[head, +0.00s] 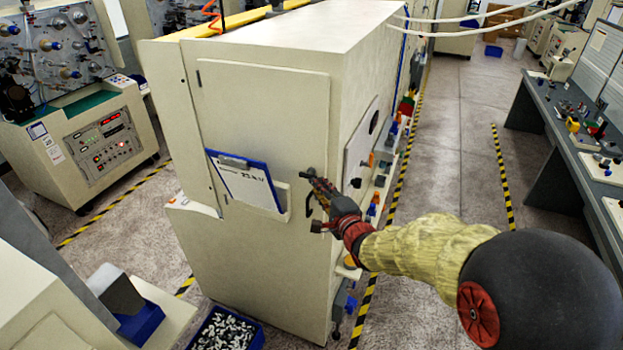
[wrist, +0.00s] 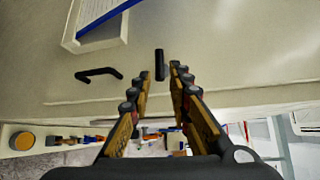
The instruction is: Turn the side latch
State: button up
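The side latch (head: 307,173) is a small black piece on the cream end panel of the machine cabinet (head: 263,110). In the wrist view the latch (wrist: 159,64) stands out from the panel, between the fingertips or just past them; I cannot tell whether they touch it. My gripper (head: 322,187) is close to the panel at the latch. In the wrist view my gripper (wrist: 160,76) has its two fingers apart, with a gap between them. A black bar handle (wrist: 98,73) sits beside the latch, left of the fingers; it also shows in the head view (head: 308,204).
A clipboard (head: 243,181) with a blue edge sits in a holder left of the latch. A blue bin (head: 226,329) of small parts stands on the floor below. A grey workbench (head: 540,125) stands at the right, across a clear aisle.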

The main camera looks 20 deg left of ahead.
aim_at(308, 177)
jog(key=p+x, duration=0.1)
jog(key=x, duration=0.5)
jog(key=shift+w+a+p, duration=0.2)
jog(key=shift+p, duration=0.2)
jog(key=shift+f, duration=0.1)
jog(key=c, duration=0.4)
grip_shut()
